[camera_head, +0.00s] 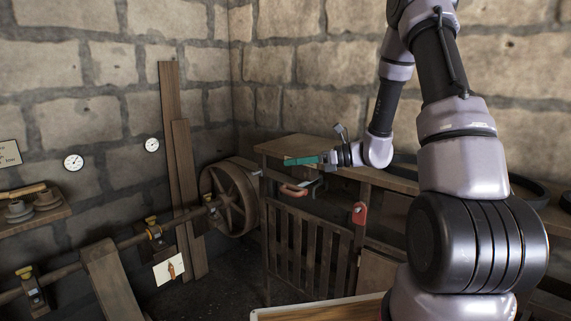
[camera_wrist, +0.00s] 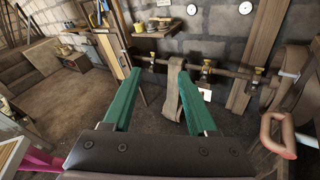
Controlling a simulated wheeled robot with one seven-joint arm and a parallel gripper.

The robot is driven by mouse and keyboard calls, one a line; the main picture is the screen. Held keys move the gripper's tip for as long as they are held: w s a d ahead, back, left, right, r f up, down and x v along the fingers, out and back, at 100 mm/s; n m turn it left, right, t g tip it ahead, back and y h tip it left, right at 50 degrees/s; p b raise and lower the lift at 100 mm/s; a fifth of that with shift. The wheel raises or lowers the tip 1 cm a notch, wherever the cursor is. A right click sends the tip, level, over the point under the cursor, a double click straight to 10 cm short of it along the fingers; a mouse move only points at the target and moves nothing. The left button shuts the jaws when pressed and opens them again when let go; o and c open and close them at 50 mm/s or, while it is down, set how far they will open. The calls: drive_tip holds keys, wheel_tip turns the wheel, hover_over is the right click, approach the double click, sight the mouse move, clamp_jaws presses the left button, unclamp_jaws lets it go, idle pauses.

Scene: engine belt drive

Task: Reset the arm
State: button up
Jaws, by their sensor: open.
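My gripper (camera_head: 304,160) has green fingers and hangs in the air at the middle of the head view, in front of the wooden bench. In the wrist view its two green fingers (camera_wrist: 158,108) stand wide apart with nothing between them. My arm comes down from the upper right and bends toward the left.
A wooden slatted gate (camera_head: 308,250) stands below my gripper, with a red padlock-like tag (camera_head: 359,213) at its right. A large wheel (camera_head: 230,198) sits on a shaft (camera_head: 130,241) to the left. A workbench (camera_head: 285,147) lies behind. A reddish handle (camera_wrist: 279,135) is close at the right.

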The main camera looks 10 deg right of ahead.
drive_tip(key=s+r+n+g+h, duration=0.4)
drive_tip(key=s+r+n+h, duration=0.2)
drive_tip(key=s+r+n, duration=0.6)
drive_tip(key=s+d+r+n+t+h, duration=0.7)
drive_tip(key=s+d+n, duration=0.1)
drive_tip(key=s+d, duration=0.2)
drive_tip(key=shift+s+h, duration=0.4)
drive_tip(key=shift+s, duration=0.15)
idle(2.0)
